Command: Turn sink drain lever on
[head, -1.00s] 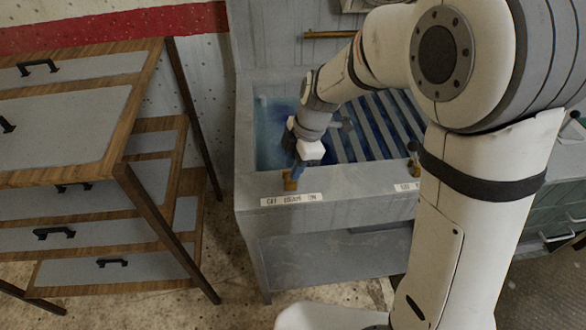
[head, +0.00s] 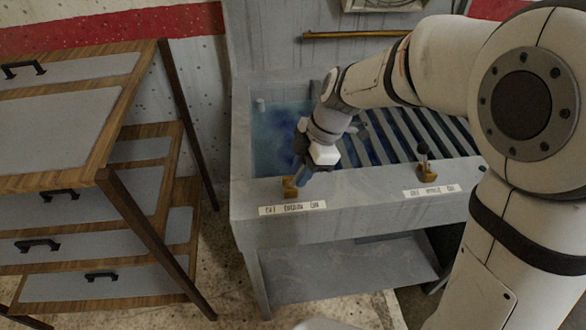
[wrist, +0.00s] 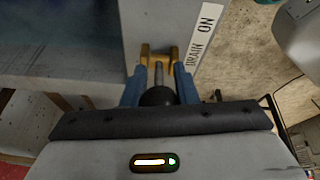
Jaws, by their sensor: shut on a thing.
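The drain lever has a metal rod (wrist: 158,72) with a black ball knob (wrist: 157,97), rising from a brass bracket (wrist: 146,55). The bracket (head: 289,188) sits on the sink's front edge in the head view. My gripper (wrist: 158,92) is shut on the lever, with a blue finger on each side of the knob. In the head view my gripper (head: 299,180) leans right of the bracket and hides most of the lever. A white label (head: 292,208) below the bracket reads "DRAIN ON" at its right end in the wrist view (wrist: 202,52).
The grey sink (head: 340,205) holds blue water and has slats at right. A second lever (head: 423,160) with its own label (head: 431,191) stands on the front edge to the right. A wooden drawer cabinet (head: 105,180) stands close at left. A brass rail (head: 350,34) runs behind.

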